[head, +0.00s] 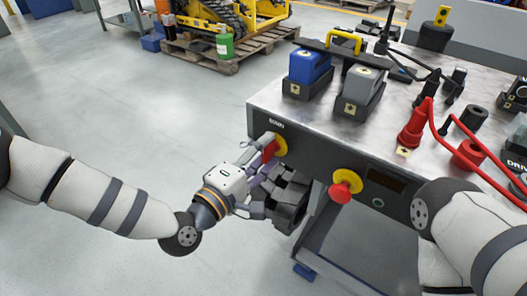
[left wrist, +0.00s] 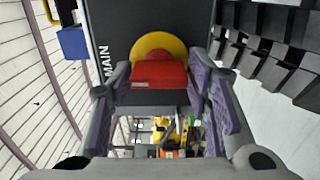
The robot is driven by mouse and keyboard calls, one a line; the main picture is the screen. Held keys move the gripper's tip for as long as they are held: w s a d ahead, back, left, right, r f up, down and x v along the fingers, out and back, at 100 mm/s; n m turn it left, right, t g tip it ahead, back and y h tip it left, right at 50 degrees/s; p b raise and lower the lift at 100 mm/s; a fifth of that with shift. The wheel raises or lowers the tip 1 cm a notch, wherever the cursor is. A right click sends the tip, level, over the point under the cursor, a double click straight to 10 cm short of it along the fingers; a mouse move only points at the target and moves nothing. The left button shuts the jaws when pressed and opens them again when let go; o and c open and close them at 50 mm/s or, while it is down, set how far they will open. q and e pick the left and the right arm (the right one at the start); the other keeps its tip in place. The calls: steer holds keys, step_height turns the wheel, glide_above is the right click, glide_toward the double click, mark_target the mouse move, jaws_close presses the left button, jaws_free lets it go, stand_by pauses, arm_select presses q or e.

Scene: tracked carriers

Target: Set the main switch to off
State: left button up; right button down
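The main switch (head: 270,148) is a red handle on a yellow disc, on the dark front panel of the bench beside the word MAIN. In the head view its handle looks roughly upright, partly covered by my left gripper (head: 265,163). In the left wrist view the red handle (left wrist: 158,75) fills the gap between the fingertips of my left gripper (left wrist: 160,82). One fingertip sits against each end, and the gripper looks shut on it. The panel lettering runs sideways there. My right arm shows at the right edge of the head view; its gripper is out of frame.
A red mushroom button (head: 341,190) on a yellow base sticks out of the panel to the right. A blue battery (head: 309,72), a grey battery (head: 358,92) and red cables (head: 462,112) are on the bench top (head: 300,118).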

arm_select(q)
steer(key=shift+o, duration=0.3)
steer(key=shift+s+a, duration=0.1)
steer(key=v, duration=1.1)
steer(key=shift+s+a, duration=0.2)
steer(key=shift+s, duration=0.1)
steer(key=s+f+m+g+y+p, duration=0.1)
steer(key=s+f+m+g+p, duration=0.15)
steer(key=s+f+g, duration=0.4)
steer(key=s+f+m+g+y+p, duration=0.2)
steer(key=s+f+p, duration=0.15)
steer(key=s, duration=0.55)
steer(key=s+a+m+g+y+p, duration=0.2)
steer(key=s+a+m+g+y, duration=0.1)
steer(key=s+a, duration=0.4)
steer(key=s+a+m+g+y+p, duration=0.1)
steer(key=s+a+m+g+y, duration=0.2)
steer(key=s+a, duration=0.5)
steer(key=s+g+y, duration=0.1)
steer(key=s+g, duration=0.1)
steer(key=s, duration=0.4)
steer(key=shift+s+a+f+g+y+p, duration=0.15)
steer(key=shift+s+f+g+y+p, duration=0.15)
steer(key=shift+s+g+p, duration=0.05)
arm_select(e)
steer(key=w+r+t, duration=0.3)
steer(key=w+r, duration=0.6)
steer(key=r, duration=0.1)
steer(key=shift+r, duration=0.25)
